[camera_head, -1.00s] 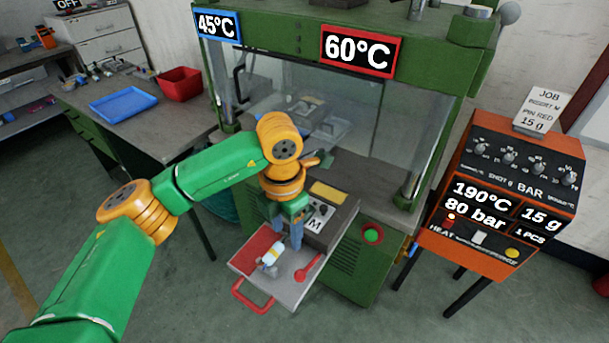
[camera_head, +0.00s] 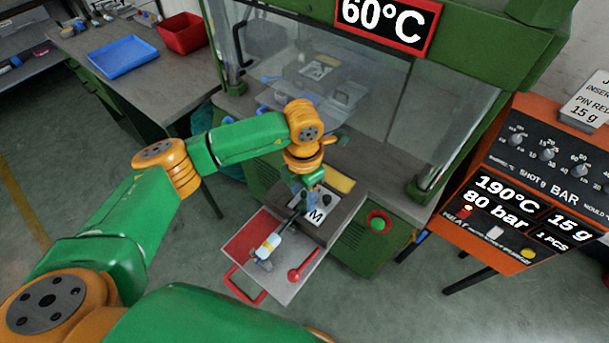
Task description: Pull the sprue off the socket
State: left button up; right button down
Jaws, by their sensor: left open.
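The socket (camera_head: 268,247), a small white piece with a yellowish part, lies on the pull-out tray (camera_head: 278,287) in front of the green press. A small grey part shows at its lower left end. I cannot make out the sprue clearly at this size. My left gripper (camera_head: 303,203) is open, pointing down, just above and to the right of the socket, in front of the block marked M (camera_head: 317,214). Its fingers are partly blurred against the block, and I see nothing held between them. My right gripper is not in view.
A red-handled tool (camera_head: 303,262) lies on the tray's right side. The green press (camera_head: 375,250) with its clear guard stands behind. An orange control box (camera_head: 500,205) stands at right. A bench at upper left holds a blue tray (camera_head: 123,57) and a red bin (camera_head: 184,35).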

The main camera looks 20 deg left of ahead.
aim_at(305, 194)
pick_arm(q)
jog(key=shift+w+f, duration=0.35)
jog(key=shift+f, duration=0.05)
jog(key=shift+s+r, duration=0.1)
jog(key=shift+s, duration=0.05)
grip_shut()
dwell(0.4)
jog(key=shift+d, duration=0.15)
dwell(1.5)
jog(key=shift+r, duration=0.1)
jog(key=shift+s+r+p, duration=0.1)
jog(key=shift+r+p, duration=0.2)
notch_tip(305, 194, up, 5)
jog(key=p, duration=0.4)
jog(key=shift+r, duration=0.2)
